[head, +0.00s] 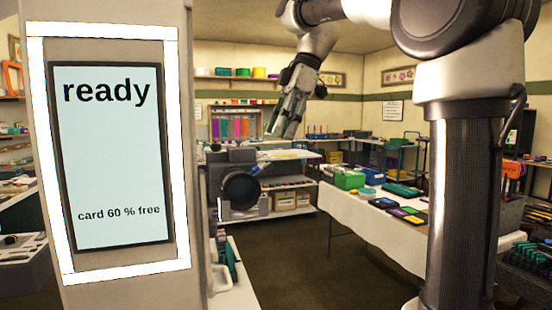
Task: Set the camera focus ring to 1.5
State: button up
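A dark camera (215,183) stands beside the right edge of the booth panel, its large round lens (241,188) facing into the room. The focus ring and its markings are too small to read. My gripper (282,128) hangs above and to the right of the camera in the picture, pointing down, and is apart from it. Its fingers look close together, but I cannot tell whether they are open or shut. I see nothing held in it. A screen (108,150) on the booth panel reads "ready" and "card 60 % free".
The booth panel (190,120) with its lit frame fills the left. A white table (345,205) with a green box (349,180) and flat cases stands at right. Shelves with goods line the back wall. The dark floor (310,260) between is clear.

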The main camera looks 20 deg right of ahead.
jog(key=shift+n, duration=0.4)
jog(key=x, duration=0.7)
jog(key=shift+s+a+f, duration=0.1)
jog(key=shift+f, duration=0.3)
grip_shut()
